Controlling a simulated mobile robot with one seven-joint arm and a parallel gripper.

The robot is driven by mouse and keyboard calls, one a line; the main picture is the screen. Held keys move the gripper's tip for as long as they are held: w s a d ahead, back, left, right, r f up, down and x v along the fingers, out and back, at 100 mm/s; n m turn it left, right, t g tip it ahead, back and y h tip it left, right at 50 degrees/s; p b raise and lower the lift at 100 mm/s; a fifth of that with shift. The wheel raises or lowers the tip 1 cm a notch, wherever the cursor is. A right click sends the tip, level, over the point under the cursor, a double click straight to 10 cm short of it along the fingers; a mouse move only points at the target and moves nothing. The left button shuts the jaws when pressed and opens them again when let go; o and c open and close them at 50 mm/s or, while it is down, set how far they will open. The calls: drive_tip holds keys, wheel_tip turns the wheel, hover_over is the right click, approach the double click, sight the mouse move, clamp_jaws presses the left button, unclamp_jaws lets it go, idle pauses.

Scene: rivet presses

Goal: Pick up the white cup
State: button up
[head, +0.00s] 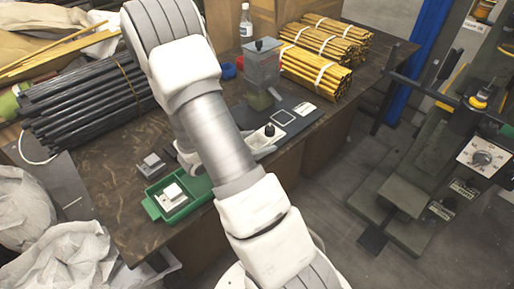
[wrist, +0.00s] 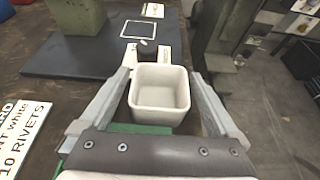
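The white cup (wrist: 160,95), square with rounded corners and open at the top, stands upright and looks empty in the wrist view. My gripper (wrist: 164,78) is open, with one finger on each side of the cup. A narrow gap seems to show beside the fingers; I cannot tell whether either touches it. In the head view my arm hides most of the gripper and the cup, and I cannot make the cup out clearly there.
A black knob (wrist: 147,47) stands just beyond the cup. A dark mat (wrist: 75,57) and a printed rivets sign (wrist: 22,135) lie nearby. A green tray (head: 153,207) holds a pale block. Dark rods (head: 75,105) and yellow bundles (head: 315,72) crowd the table (head: 110,175).

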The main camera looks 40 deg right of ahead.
drive_tip(key=c, duration=1.1)
drive_tip(key=shift+r, duration=0.1)
drive_tip(key=shift+r+p, duration=0.65)
drive_tip(key=shift+r, duration=0.15)
wheel_tip(320, 180, up, 3)
drive_tip(key=shift+s+p, duration=0.15)
drive_tip(key=shift+p, duration=1)
drive_tip(key=s+r+p, duration=0.1)
drive_tip(key=s+r, duration=0.1)
drive_tip(key=s, duration=0.1)
drive_tip(key=s+d+r+p, duration=0.1)
drive_tip(key=s+r+p, duration=0.1)
drive_tip(key=s, duration=0.1)
drive_tip(key=s+r+p, duration=0.1)
drive_tip(key=s, duration=0.2)
drive_tip(key=shift+s+d+r+p, duration=0.1)
drive_tip(key=shift+d+r+p, duration=0.2)
drive_tip(key=shift+d+r, duration=0.1)
drive_tip(key=s+p, duration=0.1)
drive_tip(key=p, duration=0.7)
drive_tip(key=shift+s+d+r, duration=0.1)
drive_tip(key=shift+s+r, duration=0.25)
drive_tip(key=shift+s, duration=0.05)
